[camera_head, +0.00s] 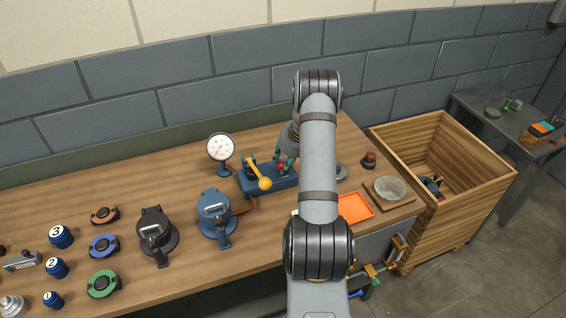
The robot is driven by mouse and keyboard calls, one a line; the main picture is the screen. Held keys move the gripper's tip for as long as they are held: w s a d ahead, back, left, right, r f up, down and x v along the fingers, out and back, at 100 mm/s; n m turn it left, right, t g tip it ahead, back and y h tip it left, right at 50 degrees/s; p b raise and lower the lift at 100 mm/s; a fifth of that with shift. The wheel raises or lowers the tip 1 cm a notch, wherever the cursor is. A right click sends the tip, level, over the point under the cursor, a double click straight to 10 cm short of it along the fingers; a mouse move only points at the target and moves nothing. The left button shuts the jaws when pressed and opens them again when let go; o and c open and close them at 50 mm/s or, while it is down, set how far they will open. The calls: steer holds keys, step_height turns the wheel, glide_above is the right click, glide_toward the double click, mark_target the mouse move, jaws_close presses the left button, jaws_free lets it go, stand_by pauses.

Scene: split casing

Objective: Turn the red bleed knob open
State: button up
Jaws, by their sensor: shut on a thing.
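The red bleed knob (282,168) sits on the blue pump base (250,184) on the wooden bench. Only a small red part of it shows. My gripper (284,164) is down at the knob, its fingers shut on it. The far finger and the knob's angle are too small to tell. A yellow-handled lever (264,182) stands on the same base, just left of my gripper. My arm hides part of the bench right of the base.
A white gauge (220,148) stands left of the base. Blue (214,213) and black (157,236) casings are in front of it. An orange tray (356,208) and a round dish (388,189) lie to the right. A wooden crate (477,193) stands beyond the bench end.

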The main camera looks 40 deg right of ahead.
steer(key=shift+d+r, duration=0.1)
steer(key=shift+c, duration=1.1)
steer(key=shift+w+d+n, duration=0.1)
steer(key=shift+n, duration=0.2)
steer(key=shift+d+n+y+b, duration=0.1)
steer(key=shift+n+y+b, duration=0.45)
steer(key=shift+n, duration=0.55)
steer(key=shift+n+y, duration=0.35)
steer(key=shift+n, duration=0.65)
steer(key=shift+r, duration=0.1)
steer(key=o, duration=0.8)
